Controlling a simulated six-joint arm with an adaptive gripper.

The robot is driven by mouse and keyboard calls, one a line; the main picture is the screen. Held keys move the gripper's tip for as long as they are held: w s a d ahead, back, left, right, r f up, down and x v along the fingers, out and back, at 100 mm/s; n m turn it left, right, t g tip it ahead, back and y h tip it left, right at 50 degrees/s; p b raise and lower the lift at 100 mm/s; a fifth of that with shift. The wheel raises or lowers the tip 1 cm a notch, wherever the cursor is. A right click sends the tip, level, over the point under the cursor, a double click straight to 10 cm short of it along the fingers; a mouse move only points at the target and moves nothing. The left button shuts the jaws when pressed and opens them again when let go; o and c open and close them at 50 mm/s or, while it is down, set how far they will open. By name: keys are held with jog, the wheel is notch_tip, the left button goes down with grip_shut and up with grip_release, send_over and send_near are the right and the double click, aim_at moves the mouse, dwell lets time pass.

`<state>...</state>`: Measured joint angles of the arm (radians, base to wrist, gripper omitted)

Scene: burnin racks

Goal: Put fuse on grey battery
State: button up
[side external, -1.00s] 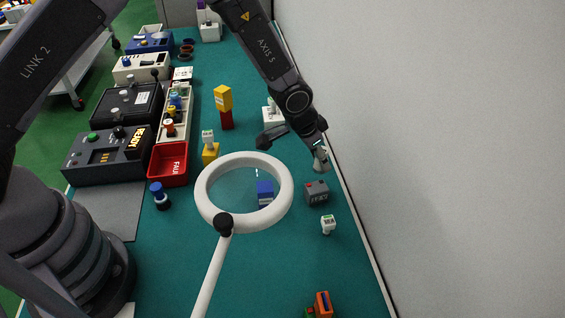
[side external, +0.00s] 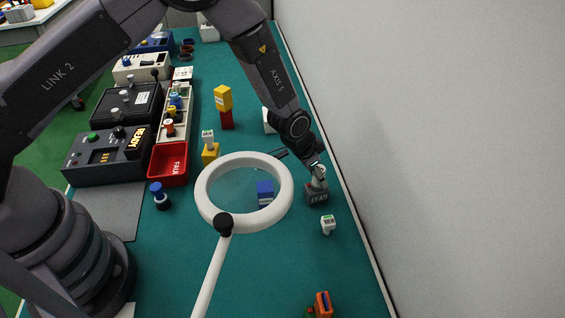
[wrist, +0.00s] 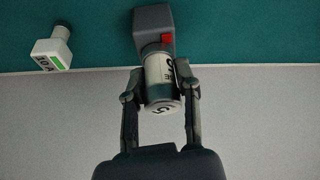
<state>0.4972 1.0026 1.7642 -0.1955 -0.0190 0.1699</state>
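The fuse (wrist: 160,82), a pale cylinder with dark lettering, stands between the fingers of my gripper (wrist: 158,90) in the wrist view. The fingers are shut on its sides. In the side view my gripper (side external: 317,168) holds the fuse (side external: 320,184) at the top of the grey battery (side external: 316,198). The wrist view shows the grey battery (wrist: 152,20) with a red terminal right behind the fuse's far end. The fuse looks in line with the battery and touching or nearly touching it; the contact itself is hidden.
A small white block with a green label (side external: 328,224) stands just in front of the battery. A ring magnifier (side external: 206,213) stands to the left, with a blue block (side external: 265,194) seen through it. The wall (side external: 430,150) is close on the right.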

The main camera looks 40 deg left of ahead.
jog(key=o, duration=0.4)
jog(key=shift+o, duration=0.2)
jog(key=shift+r, duration=0.1)
jog(key=s+a+r+n, duration=0.1)
jog(key=s+a+r, duration=0.35)
jog(key=r, duration=0.55)
jog(key=s+a+r+n+t+y, duration=0.1)
jog(key=s+a+r, duration=0.2)
jog(key=a+r, duration=0.5)
jog(key=s+a+r+n, duration=0.1)
jog(key=s+a+r, duration=0.3)
jog(key=r, duration=0.8)
jog(key=s+a+r+n, duration=0.1)
jog(key=s+a, duration=0.3)
jog(key=s, duration=0.5)
jog(key=s+a+r+n+y, duration=0.1)
jog(key=s+a+r, duration=0.3)
jog(key=s, duration=0.6)
jog(key=shift+s+a+t, duration=0.2)
jog(key=shift+s+t, duration=0.05)
jog(key=shift+t, duration=0.15)
jog(key=shift+r, duration=0.15)
